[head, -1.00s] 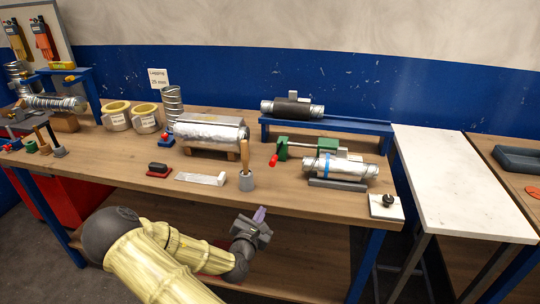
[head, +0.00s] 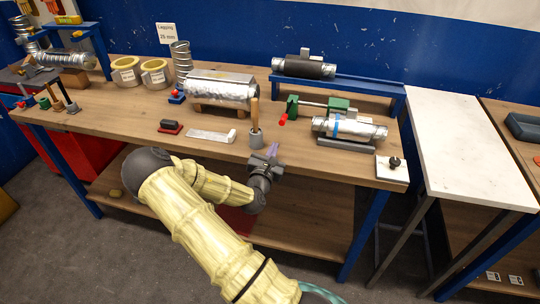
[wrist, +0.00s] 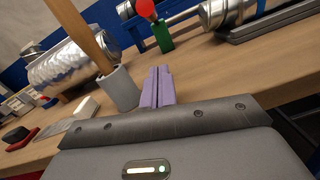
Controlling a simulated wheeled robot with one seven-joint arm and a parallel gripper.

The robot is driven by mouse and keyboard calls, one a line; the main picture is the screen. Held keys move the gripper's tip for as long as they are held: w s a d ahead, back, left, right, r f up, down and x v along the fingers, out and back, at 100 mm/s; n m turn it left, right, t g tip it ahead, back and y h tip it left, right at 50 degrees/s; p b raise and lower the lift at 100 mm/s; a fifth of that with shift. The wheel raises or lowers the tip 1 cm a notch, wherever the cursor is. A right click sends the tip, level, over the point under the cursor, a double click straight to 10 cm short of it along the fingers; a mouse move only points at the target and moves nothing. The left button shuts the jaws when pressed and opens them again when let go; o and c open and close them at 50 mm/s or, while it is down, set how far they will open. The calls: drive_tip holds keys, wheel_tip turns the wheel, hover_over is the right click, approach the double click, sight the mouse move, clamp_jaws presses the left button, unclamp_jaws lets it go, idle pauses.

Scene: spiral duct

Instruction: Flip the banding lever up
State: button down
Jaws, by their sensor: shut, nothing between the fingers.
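The banding device has green blocks (head: 293,106) joined by a metal rod. Its lever with a red knob (head: 283,120) points down to the front left, beside a silver duct piece with a blue band (head: 350,127). In the wrist view the red knob (wrist: 147,10) and a green block (wrist: 165,36) show at the top; the rest is cut off. My gripper (head: 272,150) is at the bench's front edge, in front of and below the lever, apart from it. Its purple fingers (wrist: 157,86) are shut and empty.
A grey cup with a wooden-handled tool (head: 256,137) stands close to my gripper; the cup (wrist: 118,90) is just left of the fingers. A foil-wrapped duct (head: 222,91) lies behind. A white plate with a black knob (head: 393,165) sits at the bench's right corner.

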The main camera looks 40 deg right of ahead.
drive_tip(key=x, duration=0.3)
drive_tip(key=shift+w+d+r, duration=0.1)
drive_tip(key=shift+d, duration=0.05)
drive_tip(key=r+p, duration=0.1)
drive_tip(key=d+r+p, duration=0.1)
drive_tip(key=r, duration=0.1)
drive_tip(key=shift+w+d, duration=0.15)
drive_tip(key=shift+w, duration=0.05)
drive_tip(key=shift+d+r, duration=0.1)
drive_tip(key=shift+r, duration=0.25)
drive_tip(key=shift+r, duration=0.2)
